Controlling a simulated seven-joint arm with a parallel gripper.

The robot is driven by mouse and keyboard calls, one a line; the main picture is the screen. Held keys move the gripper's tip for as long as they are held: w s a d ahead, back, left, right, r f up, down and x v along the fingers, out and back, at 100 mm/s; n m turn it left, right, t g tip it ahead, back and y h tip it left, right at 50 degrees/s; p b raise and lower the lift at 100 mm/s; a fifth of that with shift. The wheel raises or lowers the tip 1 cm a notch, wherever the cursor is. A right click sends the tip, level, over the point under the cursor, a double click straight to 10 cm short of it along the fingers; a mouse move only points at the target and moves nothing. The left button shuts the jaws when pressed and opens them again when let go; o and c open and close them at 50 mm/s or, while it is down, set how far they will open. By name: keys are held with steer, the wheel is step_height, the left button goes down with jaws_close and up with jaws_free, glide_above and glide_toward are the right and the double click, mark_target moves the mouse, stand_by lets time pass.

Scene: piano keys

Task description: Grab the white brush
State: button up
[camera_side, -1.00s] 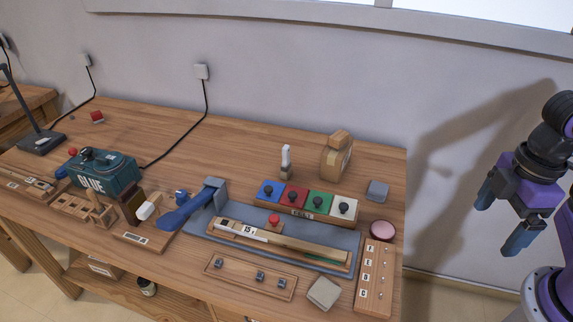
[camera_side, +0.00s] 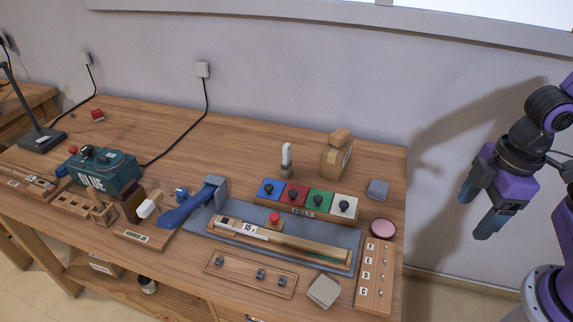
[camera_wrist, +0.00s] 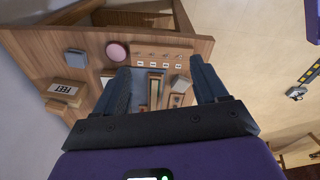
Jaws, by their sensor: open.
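My gripper (camera_side: 478,207) is open and empty, in the air to the right of the workbench in the side view. In the wrist view its two dark fingers (camera_wrist: 160,75) are spread apart, with the bench's end beyond them. A small upright white piece (camera_side: 287,157) stands in a wooden base near the back of the bench. A white-ended block (camera_side: 147,209) lies beside a dark brown piece at the front left. I cannot tell for certain which of these is the white brush. Both are far from my gripper.
The workbench (camera_side: 240,133) carries a block of blue, red, green and white squares with black knobs (camera_side: 319,200), a blue-handled hammer (camera_side: 190,207), a teal glue box (camera_side: 103,172) and a pink disc (camera_side: 382,229). The disc also shows in the wrist view (camera_wrist: 117,51).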

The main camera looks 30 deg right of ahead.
steer(key=w+a+f+m+t, duration=0.1)
steer(key=w+a+t, duration=0.1)
steer(key=w, duration=0.6)
steer(key=w+a+f+m+t, duration=0.1)
steer(key=w+a, duration=0.2)
steer(key=w, duration=0.4)
steer(key=m+t+y, duration=0.2)
steer(key=t+y, duration=0.1)
steer(key=y, duration=0.2)
glide_above(289, 163)
steer(key=s+d, duration=0.7)
steer(key=s, duration=0.2)
step_height(289, 163, down, 9)
steer(key=x, duration=1.6)
steer(key=shift+w+a+f, duration=0.15)
steer(key=shift+w+f, duration=0.1)
steer(key=shift+w, duration=0.05)
steer(key=c, duration=1.2)
